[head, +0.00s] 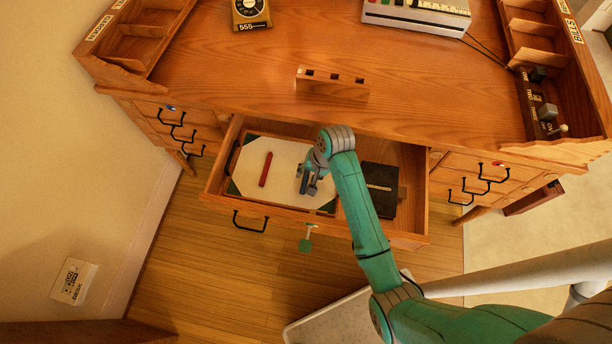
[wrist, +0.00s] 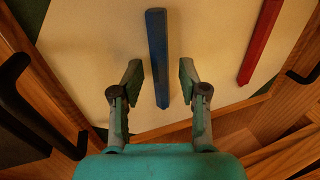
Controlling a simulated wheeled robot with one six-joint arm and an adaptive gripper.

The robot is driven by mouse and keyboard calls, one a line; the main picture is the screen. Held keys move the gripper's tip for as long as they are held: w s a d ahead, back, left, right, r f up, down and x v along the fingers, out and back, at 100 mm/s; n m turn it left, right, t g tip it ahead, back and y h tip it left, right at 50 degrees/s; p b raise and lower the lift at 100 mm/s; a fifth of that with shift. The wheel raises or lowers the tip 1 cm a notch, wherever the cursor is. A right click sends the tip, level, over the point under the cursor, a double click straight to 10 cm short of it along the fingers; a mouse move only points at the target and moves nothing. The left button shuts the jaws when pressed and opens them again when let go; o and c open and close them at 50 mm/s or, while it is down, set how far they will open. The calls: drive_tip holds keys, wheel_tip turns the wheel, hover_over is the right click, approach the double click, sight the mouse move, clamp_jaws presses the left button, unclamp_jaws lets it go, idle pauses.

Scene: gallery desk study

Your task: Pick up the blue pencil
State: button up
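The blue pencil (wrist: 157,55) lies on the pale sheet (wrist: 95,60) in the wrist view. My gripper (wrist: 159,78) is open, with one finger on each side of the pencil's lower part and a gap to it on both sides. I cannot tell how far above the pencil the fingers are. In the head view my gripper (head: 312,186) is over the open middle drawer (head: 222,170) and the arm hides most or all of the blue pencil there.
A red pencil (head: 266,169) lies on the sheet left of my gripper; it also shows in the wrist view (wrist: 262,40). A dark book (head: 381,188) lies in the drawer's right part. A wooden block with slots (head: 332,86) stands on the desk above the drawer.

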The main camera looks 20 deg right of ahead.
clamp_jaws()
